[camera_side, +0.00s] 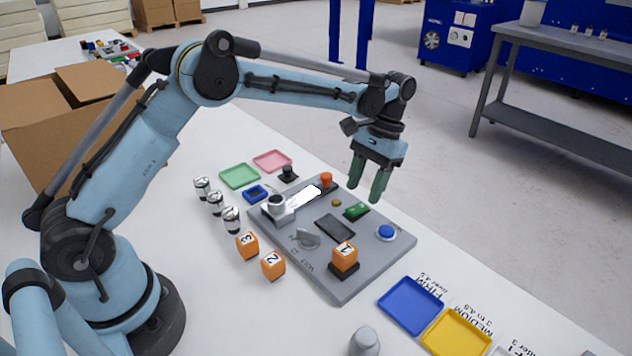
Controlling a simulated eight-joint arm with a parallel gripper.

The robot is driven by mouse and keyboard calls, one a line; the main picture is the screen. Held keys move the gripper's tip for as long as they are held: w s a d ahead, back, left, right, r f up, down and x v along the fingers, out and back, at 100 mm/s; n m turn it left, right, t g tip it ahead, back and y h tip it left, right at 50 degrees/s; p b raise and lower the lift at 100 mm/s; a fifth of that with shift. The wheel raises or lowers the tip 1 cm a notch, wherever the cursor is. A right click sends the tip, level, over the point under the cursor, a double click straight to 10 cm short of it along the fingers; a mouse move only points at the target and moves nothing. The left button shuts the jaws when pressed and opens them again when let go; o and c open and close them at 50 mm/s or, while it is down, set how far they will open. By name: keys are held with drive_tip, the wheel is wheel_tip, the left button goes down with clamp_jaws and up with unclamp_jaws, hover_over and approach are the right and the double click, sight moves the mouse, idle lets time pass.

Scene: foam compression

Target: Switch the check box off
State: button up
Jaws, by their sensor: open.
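A grey board (375,262) lies on the white table, carrying several controls. I cannot tell for sure which of them is the check box. On it are a green switch-like piece (357,211), a small amber button (336,203), a blue round button (386,232), a dark flat pad (335,227), a grey knob (306,238), an orange-topped post (326,180) and a bright white plate (306,196). My gripper (367,181) is open and empty, its green fingers pointing down above the board's far right side, apart from the controls.
Orange cube 1 (345,256) sits on a black block on the board. Cubes 3 (247,245) and 2 (273,265) and several silver cylinders (215,203) stand left of it. Blue (411,305) and yellow (456,334) trays lie front right. A cardboard box (55,125) is left.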

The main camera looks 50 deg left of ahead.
drive_tip(key=v, duration=0.8)
drive_tip(key=shift+r, duration=0.2)
drive_tip(key=s+a+r+t, duration=0.3)
drive_tip(key=s+r+t, duration=0.3)
drive_tip(key=s, duration=0.4)
drive_tip(key=s+a+f+t, duration=0.2)
drive_tip(key=s+f+t, duration=0.3)
drive_tip(key=s, duration=0.5)
drive_tip(key=shift+f, duration=0.55)
